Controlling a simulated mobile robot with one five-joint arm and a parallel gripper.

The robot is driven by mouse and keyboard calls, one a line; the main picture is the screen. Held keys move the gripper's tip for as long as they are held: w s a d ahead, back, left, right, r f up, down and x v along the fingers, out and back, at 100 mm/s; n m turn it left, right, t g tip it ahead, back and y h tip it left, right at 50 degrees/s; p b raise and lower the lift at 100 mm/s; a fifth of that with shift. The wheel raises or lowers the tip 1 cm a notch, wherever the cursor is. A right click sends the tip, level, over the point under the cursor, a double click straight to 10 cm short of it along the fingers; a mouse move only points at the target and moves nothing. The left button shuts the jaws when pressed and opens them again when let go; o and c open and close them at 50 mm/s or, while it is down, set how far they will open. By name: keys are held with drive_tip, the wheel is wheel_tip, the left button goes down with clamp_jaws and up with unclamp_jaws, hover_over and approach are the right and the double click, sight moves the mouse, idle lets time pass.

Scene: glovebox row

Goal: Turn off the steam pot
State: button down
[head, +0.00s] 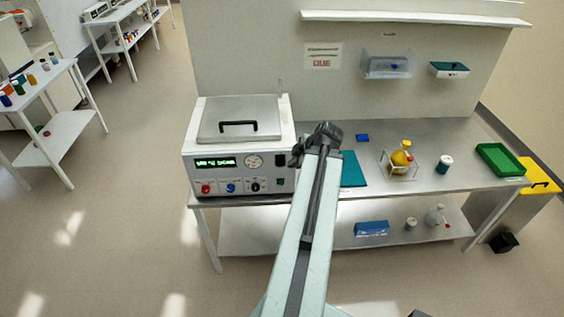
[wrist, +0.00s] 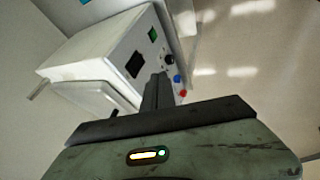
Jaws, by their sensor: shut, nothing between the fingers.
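The steam pot (head: 240,140) is a white box with a grey lid and black handle, standing at the left end of the steel bench. Its front panel has a lit green display (head: 215,162), a round gauge (head: 254,161), red, blue and black knobs, a black switch (head: 280,160) and a green switch (head: 280,181). My gripper (head: 298,154) is shut and empty, close to the panel's right edge; contact cannot be told. In the wrist view my gripper (wrist: 158,85) points at the pot (wrist: 100,60), with the black switch (wrist: 134,64) and green switch (wrist: 152,34) visible; the display is hidden.
A wall shelf (head: 410,18) hangs above.

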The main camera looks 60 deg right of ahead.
sight(282, 166)
drive_tip(key=shift+f, duration=0.1)
drive_tip(key=w+d+f+b, duration=0.1)
drive_tip(key=w+f+b, duration=0.1)
drive_tip(key=f+b, duration=0.1)
drive_tip(key=w+d+f+b, duration=0.2)
drive_tip(key=w+f+b, duration=0.1)
drive_tip(key=w+d+f+b, duration=0.1)
drive_tip(key=w+f+b, duration=0.1)
drive_tip(key=f+b, duration=0.1)
drive_tip(key=shift+w+d, duration=0.35)
drive_tip(key=shift+w, duration=0.05)
